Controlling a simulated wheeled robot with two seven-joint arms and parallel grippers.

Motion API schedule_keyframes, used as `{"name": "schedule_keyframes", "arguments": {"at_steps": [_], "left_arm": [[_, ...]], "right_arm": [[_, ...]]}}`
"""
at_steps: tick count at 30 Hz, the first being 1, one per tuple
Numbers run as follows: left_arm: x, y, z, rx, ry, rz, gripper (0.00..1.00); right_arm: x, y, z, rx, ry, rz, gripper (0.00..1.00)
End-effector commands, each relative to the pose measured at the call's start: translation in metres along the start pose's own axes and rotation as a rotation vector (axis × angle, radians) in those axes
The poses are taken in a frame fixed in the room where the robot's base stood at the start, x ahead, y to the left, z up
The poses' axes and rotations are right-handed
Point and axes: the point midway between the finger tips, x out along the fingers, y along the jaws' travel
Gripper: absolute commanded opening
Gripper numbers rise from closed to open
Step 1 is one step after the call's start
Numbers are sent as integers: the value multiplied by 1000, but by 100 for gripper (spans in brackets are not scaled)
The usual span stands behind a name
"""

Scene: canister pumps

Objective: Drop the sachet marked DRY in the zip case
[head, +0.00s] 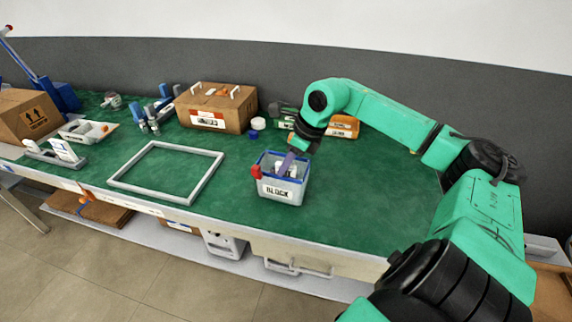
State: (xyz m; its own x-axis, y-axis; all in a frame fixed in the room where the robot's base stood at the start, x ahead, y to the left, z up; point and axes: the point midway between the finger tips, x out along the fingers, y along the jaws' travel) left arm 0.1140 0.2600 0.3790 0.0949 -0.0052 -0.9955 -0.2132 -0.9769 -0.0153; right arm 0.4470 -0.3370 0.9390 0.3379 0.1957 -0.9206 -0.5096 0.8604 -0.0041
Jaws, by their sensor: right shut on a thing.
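My right gripper (298,150) reaches in from the right and points down above the back of a grey bin with a blue rim (282,190) marked BLOCK. It is shut on a narrow purple thing (287,164), which slants down into the bin's mouth; I cannot tell whether it touches anything inside. No DRY marking is readable, so I cannot tell which thing is the sachet. An orange case (344,128) with a white label lies behind my gripper, partly hidden; I cannot tell whether it is the zip case. My left gripper is out of view.
A cardboard box (216,107) with white handles stands at the back, beside a small blue-and-white round thing (257,124). A white frame (112,183) lies flat on the green bench. A grey holder (52,153) and a brown carton (28,113) are at left. The front right bench is clear.

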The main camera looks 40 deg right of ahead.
Motion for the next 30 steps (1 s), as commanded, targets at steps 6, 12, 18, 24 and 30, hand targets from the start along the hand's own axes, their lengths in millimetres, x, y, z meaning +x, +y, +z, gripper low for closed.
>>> {"name": "schedule_keyframes", "arguments": {"at_steps": [6,12,18,24,30], "left_arm": [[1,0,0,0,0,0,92],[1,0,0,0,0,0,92],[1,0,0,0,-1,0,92],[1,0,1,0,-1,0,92],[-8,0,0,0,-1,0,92]], "right_arm": [[5,2,-5,1,16,6,41],[6,1,-5,1,17,6,56],[6,1,-6,0,18,5,56],[6,1,-6,0,19,5,56],[-4,1,-2,0,19,4,56]]}}
